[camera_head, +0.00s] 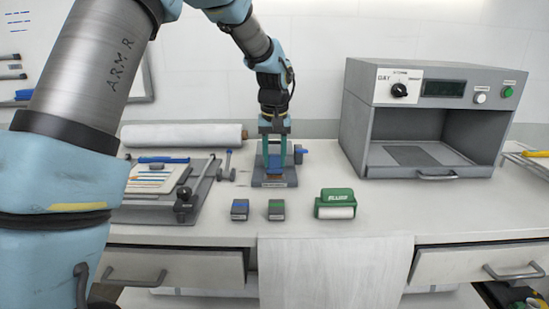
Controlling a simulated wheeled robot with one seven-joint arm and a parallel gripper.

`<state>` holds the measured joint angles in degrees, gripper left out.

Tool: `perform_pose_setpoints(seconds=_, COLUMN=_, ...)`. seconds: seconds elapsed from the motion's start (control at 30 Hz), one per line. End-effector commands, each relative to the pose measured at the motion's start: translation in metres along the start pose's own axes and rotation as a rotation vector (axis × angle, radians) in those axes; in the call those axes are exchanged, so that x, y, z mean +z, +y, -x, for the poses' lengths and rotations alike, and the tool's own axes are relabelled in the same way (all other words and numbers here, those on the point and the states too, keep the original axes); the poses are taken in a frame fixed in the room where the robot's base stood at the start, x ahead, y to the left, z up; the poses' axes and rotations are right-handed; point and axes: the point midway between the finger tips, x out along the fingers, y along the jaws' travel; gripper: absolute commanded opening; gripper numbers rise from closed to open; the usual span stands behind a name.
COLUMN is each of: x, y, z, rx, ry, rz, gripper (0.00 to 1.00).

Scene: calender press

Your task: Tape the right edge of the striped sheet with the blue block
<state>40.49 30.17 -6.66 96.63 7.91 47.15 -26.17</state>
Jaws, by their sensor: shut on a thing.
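My gripper (274,168) points down over a small grey stand (260,183) at the back middle of the bench. Its fingers are shut on a small blue block (274,160). A brownish part shows low between the fingertips; I cannot tell whether it belongs to the block or the stand. I cannot tell whether the block touches the stand. A pale sheet with orange and blue stripes (150,181) lies on the grey board at the left. My arm covers its left side, and its right edge is hard to make out.
A white roll (182,135) lies behind the board, with a dark-knobbed lever (183,195) at the board's right. A grey cabinet (428,120) stands right.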

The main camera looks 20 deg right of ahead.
Motion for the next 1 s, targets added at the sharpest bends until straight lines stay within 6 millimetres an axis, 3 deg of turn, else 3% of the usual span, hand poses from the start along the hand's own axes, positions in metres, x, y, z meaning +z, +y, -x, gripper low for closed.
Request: perform_pose_setpoints(seconds=1.0, x=0.0009, y=0.0, z=-0.0082, rx=0.0, ry=0.0, rz=0.0, gripper=0.0)
